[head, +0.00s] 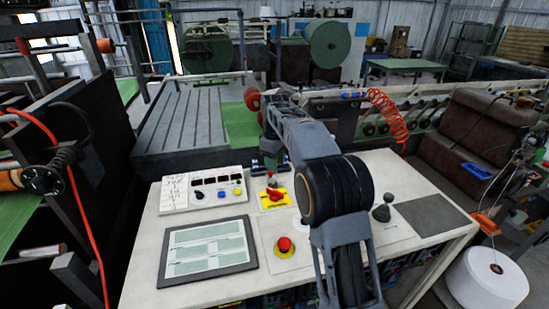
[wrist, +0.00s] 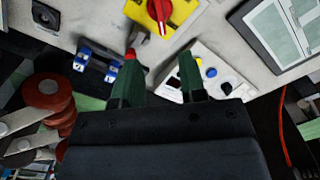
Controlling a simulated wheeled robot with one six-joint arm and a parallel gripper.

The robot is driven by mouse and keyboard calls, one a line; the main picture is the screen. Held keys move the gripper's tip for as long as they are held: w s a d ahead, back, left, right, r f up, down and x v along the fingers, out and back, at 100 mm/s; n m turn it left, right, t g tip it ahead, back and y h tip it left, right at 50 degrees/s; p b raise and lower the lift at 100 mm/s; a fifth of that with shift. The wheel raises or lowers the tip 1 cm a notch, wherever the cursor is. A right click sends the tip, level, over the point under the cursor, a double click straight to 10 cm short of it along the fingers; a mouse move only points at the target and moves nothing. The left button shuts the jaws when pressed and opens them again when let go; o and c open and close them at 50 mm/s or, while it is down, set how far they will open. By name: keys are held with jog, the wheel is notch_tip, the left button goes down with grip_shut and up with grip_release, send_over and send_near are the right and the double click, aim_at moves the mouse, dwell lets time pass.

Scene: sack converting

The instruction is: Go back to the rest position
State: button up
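My gripper (wrist: 157,62) shows in the wrist view with its two dark green fingers apart. The white table top is visible between them, and nothing is held. A small red tip shows right beside the left finger's end; I cannot tell whether they touch. In the head view my arm reaches from the front of the table to its back edge. The gripper there is mostly hidden by the arm, above the back of the white table (head: 365,255).
The table carries a control box (head: 205,190), a yellow plate with a red rotary switch (head: 275,195), a red stop button (head: 284,244), a framed sheet (head: 207,250) and a joystick (head: 382,210). A black block with blue parts (wrist: 98,72) is close left of the fingers.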

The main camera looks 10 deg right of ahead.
jog(key=shift+r, duration=0.65)
notch_tip(320, 180, down, 5)
jog(key=s+m, duration=0.2)
jog(key=m, duration=0.2)
jog(key=s+m+t, duration=0.4)
jog(key=s+m, duration=0.1)
jog(key=s, duration=2.1)
jog(key=shift+s+r, duration=0.3)
jog(key=shift+r, duration=0.15)
